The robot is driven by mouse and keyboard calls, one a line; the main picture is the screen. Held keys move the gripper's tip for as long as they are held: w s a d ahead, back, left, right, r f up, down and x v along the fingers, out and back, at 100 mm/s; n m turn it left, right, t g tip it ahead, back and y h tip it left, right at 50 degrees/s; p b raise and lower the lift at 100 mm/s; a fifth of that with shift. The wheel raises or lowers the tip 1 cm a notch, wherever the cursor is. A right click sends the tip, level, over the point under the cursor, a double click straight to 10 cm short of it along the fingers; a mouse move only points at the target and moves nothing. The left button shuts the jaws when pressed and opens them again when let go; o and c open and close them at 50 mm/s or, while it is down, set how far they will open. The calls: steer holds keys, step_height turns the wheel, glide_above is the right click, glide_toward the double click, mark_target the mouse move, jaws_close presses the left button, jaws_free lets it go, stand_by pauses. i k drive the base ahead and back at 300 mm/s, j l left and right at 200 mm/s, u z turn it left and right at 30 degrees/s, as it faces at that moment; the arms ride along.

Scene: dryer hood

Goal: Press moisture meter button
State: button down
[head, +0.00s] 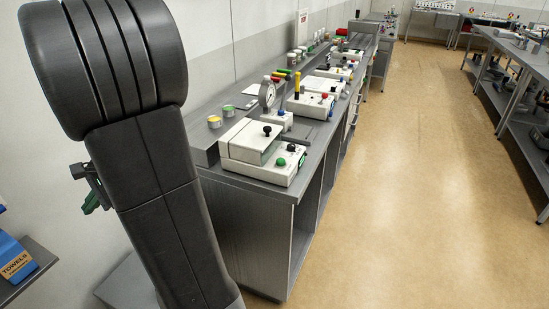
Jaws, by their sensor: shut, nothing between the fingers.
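Several white bench instruments stand in a row on the grey bench; I cannot tell from any label which is the moisture meter. The nearest white instrument (262,168) has a raised box, black knobs and a green button (281,162) on its low front part. Behind it is a small unit with a round dial gauge (267,94) and a blue button. Further back, a white instrument (311,104) has a red button. My gripper (91,203) shows only partly, as a black and green piece left of my dark arm, well apart from the bench; it is shut and empty.
The grey bench (243,215) runs away along the left wall, with small jars (214,122) on its back ledge. A blue towels box (14,258) is at the lower left. The tan floor (420,190) is clear; another bench (519,128) stands at right.

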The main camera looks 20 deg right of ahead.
mark_target(280, 161)
steer(key=i+l, duration=0.35)
steer(key=i, duration=0.25)
steer(key=z, duration=1.8)
